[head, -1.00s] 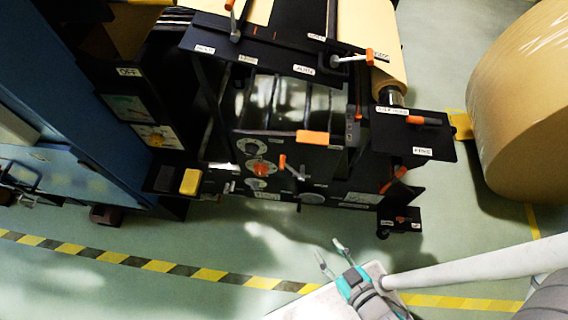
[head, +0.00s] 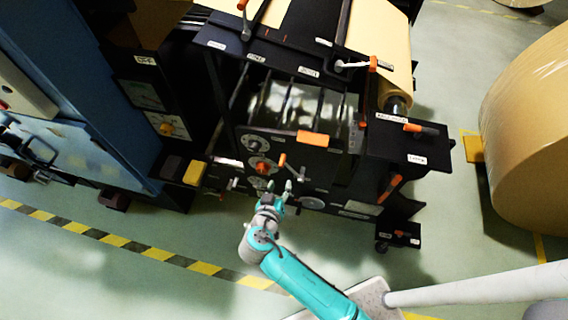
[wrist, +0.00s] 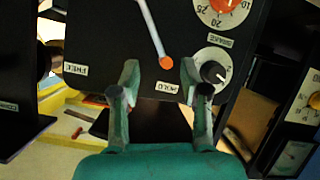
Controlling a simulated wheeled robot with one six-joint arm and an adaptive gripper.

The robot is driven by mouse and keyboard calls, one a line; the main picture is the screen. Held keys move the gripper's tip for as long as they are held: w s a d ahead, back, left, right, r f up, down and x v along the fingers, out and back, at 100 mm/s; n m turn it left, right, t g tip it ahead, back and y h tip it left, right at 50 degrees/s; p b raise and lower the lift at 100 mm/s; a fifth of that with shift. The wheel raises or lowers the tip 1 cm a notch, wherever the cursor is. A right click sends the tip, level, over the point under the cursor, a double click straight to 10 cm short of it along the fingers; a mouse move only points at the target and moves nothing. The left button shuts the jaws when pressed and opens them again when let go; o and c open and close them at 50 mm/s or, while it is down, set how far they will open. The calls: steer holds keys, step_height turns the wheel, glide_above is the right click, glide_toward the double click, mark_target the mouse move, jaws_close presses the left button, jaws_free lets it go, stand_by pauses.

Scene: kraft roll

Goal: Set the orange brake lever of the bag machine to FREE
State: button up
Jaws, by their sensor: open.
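The brake lever in the wrist view is a thin pale rod ending in a round orange knob (wrist: 166,62). The knob stands near the HOLD label (wrist: 167,87); the FREE label (wrist: 75,69) is off to the left. In the head view a small orange-tipped lever (head: 282,160), apparently this one, is on the front of the black bag machine (head: 325,198). My gripper (wrist: 160,72) is open and empty, its fingertips to either side of the knob in the picture. Whether they touch it I cannot tell. In the head view my gripper (head: 279,186) is just below the lever.
An orange dial marked BRAKE (wrist: 222,8) and a smaller black-and-white knob (wrist: 212,70) sit right of the lever. Other orange handles (head: 313,138) are on the machine. A large kraft roll (head: 530,140) stands at right. Striped floor tape (head: 150,258) crosses clear floor.

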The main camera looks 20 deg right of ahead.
mark_target(280, 165)
steer(key=shift+m+h, duration=0.6)
steer(key=shift+m, duration=0.1)
steer(key=w+d, duration=0.1)
steer(key=w, duration=0.2)
steer(key=w+d+f, duration=0.1)
steer(key=w+d, duration=0.1)
steer(key=w, duration=0.1)
steer(key=w+d, duration=0.1)
steer(key=w, duration=0.2)
steer(key=shift+w+d+f, duration=0.1)
steer(key=shift+d+f, duration=0.05)
steer(key=shift+d, duration=0.25)
jaws_close()
